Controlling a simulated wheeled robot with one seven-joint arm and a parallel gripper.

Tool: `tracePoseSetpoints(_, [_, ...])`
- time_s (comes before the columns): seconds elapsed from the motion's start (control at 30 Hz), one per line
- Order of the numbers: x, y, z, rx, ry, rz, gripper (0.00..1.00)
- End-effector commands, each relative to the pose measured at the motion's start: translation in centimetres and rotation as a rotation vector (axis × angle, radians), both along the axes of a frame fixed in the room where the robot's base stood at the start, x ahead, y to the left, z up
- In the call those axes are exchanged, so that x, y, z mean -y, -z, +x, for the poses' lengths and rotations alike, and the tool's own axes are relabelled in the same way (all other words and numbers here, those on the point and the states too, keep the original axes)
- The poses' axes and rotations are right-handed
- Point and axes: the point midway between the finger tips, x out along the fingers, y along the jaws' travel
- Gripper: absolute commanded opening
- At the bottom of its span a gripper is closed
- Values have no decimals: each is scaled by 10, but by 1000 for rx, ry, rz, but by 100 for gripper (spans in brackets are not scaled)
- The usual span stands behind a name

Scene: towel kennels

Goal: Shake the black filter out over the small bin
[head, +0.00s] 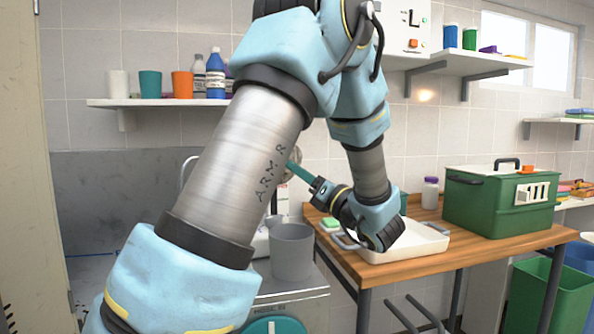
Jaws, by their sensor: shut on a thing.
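My gripper (318,187) is at centre, beyond my forearm, pointing up and left. It is shut on a teal bar-like handle (301,173). The handle's far end reaches a pale grey-beige rounded part, mostly hidden behind my arm. I cannot tell whether this is the filter; no clearly black filter shows. A small grey bin (291,251) stands upright with its open top up, below and a little left of my gripper, apart from it.
A white tray (436,243) and a green lidded box (500,210) stand on the wooden table (465,255) at right. A larger green bin (536,300) is on the floor. A wall shelf (140,103) holds cups and bottles. My arm hides much of the middle.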

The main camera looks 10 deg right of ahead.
Motion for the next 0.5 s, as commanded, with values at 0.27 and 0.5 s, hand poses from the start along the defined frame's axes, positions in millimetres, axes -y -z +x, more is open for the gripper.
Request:
tracePoseSetpoints(0.27, [1,-31,0,0,1,1,0])
tracePoseSetpoints(0.5, [0,-27,0,-1,1,0,0])
